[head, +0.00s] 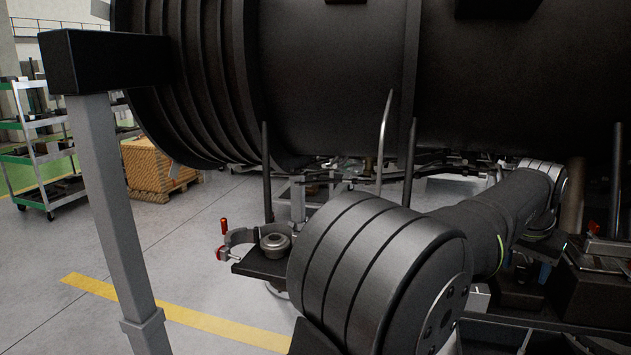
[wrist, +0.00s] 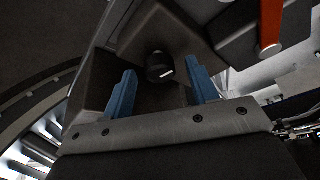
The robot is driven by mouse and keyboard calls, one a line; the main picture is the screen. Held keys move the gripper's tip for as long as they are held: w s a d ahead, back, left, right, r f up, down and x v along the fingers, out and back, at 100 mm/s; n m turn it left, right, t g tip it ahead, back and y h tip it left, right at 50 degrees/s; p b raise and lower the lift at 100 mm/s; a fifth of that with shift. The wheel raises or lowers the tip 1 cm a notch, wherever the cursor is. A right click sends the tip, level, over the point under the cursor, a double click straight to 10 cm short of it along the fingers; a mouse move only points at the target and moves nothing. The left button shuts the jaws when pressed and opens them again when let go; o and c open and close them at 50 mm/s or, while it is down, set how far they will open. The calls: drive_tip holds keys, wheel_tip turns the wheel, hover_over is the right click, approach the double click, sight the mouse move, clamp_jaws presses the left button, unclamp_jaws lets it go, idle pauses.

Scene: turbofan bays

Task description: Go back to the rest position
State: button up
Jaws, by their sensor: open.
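My gripper (wrist: 161,78) shows in the wrist view with its two blue fingers spread apart. It is open and holds nothing that I can see. A small black round knob (wrist: 158,68) with a pale mark appears between the fingers, in front of a dark housing. I cannot tell how far it is from the fingertips. In the head view my dark arm fills the lower right and reaches back under the engine. My gripper is hidden in that view.
A large dark ribbed engine casing (head: 330,80) hangs over my arm. A grey post (head: 112,210) stands at left. A dark tray (head: 262,266) carries a metal clamp (head: 238,238) and a round part (head: 275,244). A cart (head: 45,155) and wooden crate (head: 152,172) stand behind on open floor.

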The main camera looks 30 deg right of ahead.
drive_tip(key=shift+s+d+n+t+y, duration=0.15)
drive_tip(key=shift+n+t, duration=0.25)
drive_tip(key=shift+n, duration=0.7)
drive_tip(key=shift+a+n+t+y, duration=0.15)
drive_tip(key=shift+n+t, duration=0.25)
drive_tip(key=shift+n, duration=0.7)
drive_tip(key=shift+d, duration=0.1)
drive_tip(key=o, duration=1)
drive_tip(key=s+a+r+n, duration=0.1)
drive_tip(key=s+a+r, duration=0.15)
drive_tip(key=r, duration=0.65)
drive_tip(key=s+a+r+n, duration=0.2)
drive_tip(key=s+r, duration=0.1)
drive_tip(key=r, duration=0.5)
drive_tip(key=shift+t+y, duration=0.3)
drive_tip(key=shift+t, duration=0.1)
drive_tip(key=x, duration=0.9)
drive_tip(key=shift+w+d+f, duration=0.1)
drive_tip(key=shift+w+f, duration=0.2)
drive_tip(key=shift+w, duration=0.1)
